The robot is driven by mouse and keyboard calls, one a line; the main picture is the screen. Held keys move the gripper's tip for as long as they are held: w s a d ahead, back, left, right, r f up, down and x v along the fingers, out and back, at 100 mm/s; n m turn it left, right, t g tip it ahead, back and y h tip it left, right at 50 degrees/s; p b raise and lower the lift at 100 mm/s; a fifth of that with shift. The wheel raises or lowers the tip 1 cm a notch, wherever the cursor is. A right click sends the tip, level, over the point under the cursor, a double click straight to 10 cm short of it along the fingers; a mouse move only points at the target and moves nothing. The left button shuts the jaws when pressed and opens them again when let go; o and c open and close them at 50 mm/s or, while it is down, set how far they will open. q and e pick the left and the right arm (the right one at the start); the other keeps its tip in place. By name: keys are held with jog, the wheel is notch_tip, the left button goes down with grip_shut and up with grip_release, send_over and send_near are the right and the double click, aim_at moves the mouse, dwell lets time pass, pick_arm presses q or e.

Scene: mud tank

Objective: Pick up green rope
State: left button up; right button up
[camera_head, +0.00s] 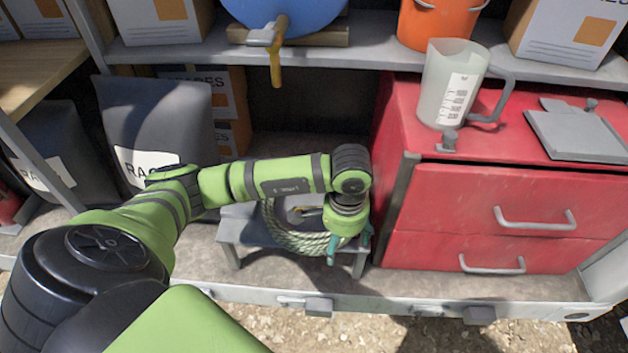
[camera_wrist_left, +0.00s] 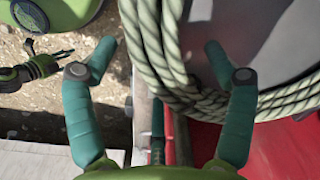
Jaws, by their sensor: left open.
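The green rope (camera_head: 290,241) is a pale green coil at a small grey stool on the shelf floor, partly hidden by my left arm in the head view. My left gripper (camera_head: 348,248) points down at the coil's right side, by the stool's right end. In the left wrist view, its two teal fingers (camera_wrist_left: 160,62) are open and apart, with strands of the rope (camera_wrist_left: 150,35) between and beyond them. I cannot tell whether a finger touches the rope.
The grey stool (camera_head: 229,236) stands close to the red drawer cabinet (camera_head: 470,205) on the right. A clear jug (camera_head: 448,85) sits on the cabinet. Dark sacks (camera_head: 160,115) stand at the left.

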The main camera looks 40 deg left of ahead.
pick_arm(q)
jog(key=c, duration=1.7)
jog(key=shift+o, duration=0.2)
